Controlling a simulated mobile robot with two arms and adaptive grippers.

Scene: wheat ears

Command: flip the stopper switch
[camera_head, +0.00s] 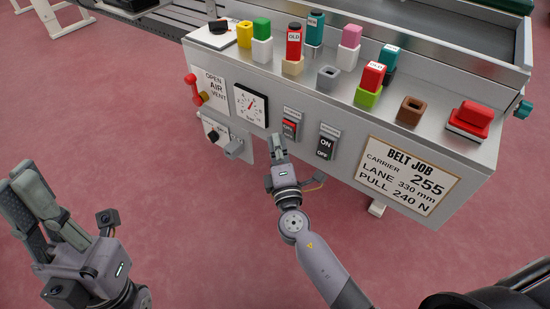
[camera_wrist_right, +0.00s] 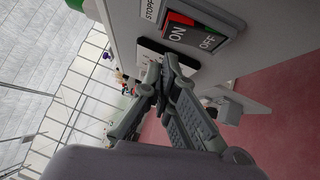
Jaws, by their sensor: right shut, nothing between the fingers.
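The stopper switch (camera_head: 289,129) is on the front of the grey machine panel, a rocker in a grey frame with red on its upper part. In the right wrist view the switch (camera_wrist_right: 197,37) shows ON beside the red part and OFF at the other end, under a partly cut-off label starting "STOPP". My right gripper (camera_head: 277,146) is just below the switch, fingers pointing at the panel. Its fingers (camera_wrist_right: 160,68) are together and empty; whether they touch the panel I cannot tell. My left gripper (camera_head: 20,180) is at the lower left, away from the panel.
A second ON/OFF switch (camera_head: 327,143) is close on the right. A dial gauge (camera_head: 251,104), a red lever (camera_head: 194,89) and a black knob (camera_head: 213,134) are to the left. The job sign (camera_head: 408,176) is at right. Several coloured blocks stand on top.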

